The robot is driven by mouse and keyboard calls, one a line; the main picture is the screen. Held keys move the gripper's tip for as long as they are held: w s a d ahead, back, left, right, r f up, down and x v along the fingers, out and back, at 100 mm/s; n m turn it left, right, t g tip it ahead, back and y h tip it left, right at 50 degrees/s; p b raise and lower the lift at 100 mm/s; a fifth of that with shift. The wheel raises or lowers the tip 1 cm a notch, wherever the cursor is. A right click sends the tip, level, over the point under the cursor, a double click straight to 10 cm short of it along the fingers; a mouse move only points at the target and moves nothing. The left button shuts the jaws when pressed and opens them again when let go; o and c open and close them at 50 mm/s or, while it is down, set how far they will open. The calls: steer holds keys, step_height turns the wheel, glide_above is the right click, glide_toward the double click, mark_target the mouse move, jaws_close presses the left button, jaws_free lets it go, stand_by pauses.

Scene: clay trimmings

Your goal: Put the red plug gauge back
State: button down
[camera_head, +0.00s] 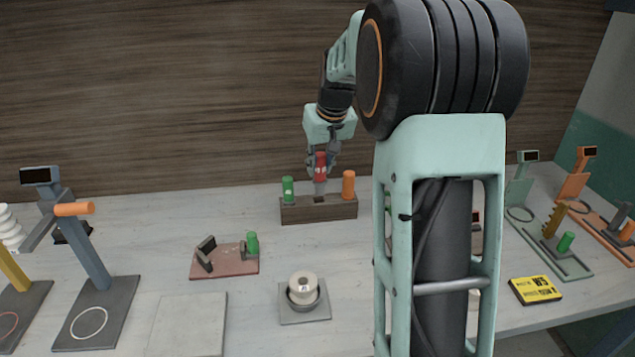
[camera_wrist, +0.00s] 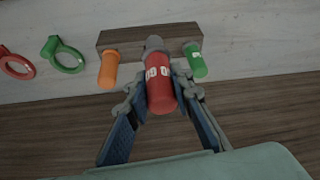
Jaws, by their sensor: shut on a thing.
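The red plug gauge (camera_head: 320,164) has a red handle and a grey metal end pointing down. My gripper (camera_head: 321,160) is shut on its red handle and holds it over the middle of the wooden rack (camera_head: 300,214). The grey end is at or just above the rack's middle; I cannot tell whether it has entered a hole. In the wrist view the red plug gauge (camera_wrist: 158,90) sits between my fingers, its grey end overlapping the rack (camera_wrist: 124,38). A green plug gauge (camera_head: 288,189) and an orange plug gauge (camera_head: 348,184) stand in the rack on either side.
A stand with an orange handle (camera_head: 75,209) is at left. A yellow sign (camera_head: 537,290) is at right.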

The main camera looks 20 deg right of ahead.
steer(key=w+d+f, duration=0.2)
steer(key=w+f, duration=0.4)
steer(key=f, duration=0.3)
steer(key=shift+w+f+p, duration=0.3)
steer(key=shift+f, duration=0.1)
steer(key=shift+f+b, duration=0.35)
steer(key=shift+f, duration=0.1)
steer(key=c, duration=1.7)
jaws_free()
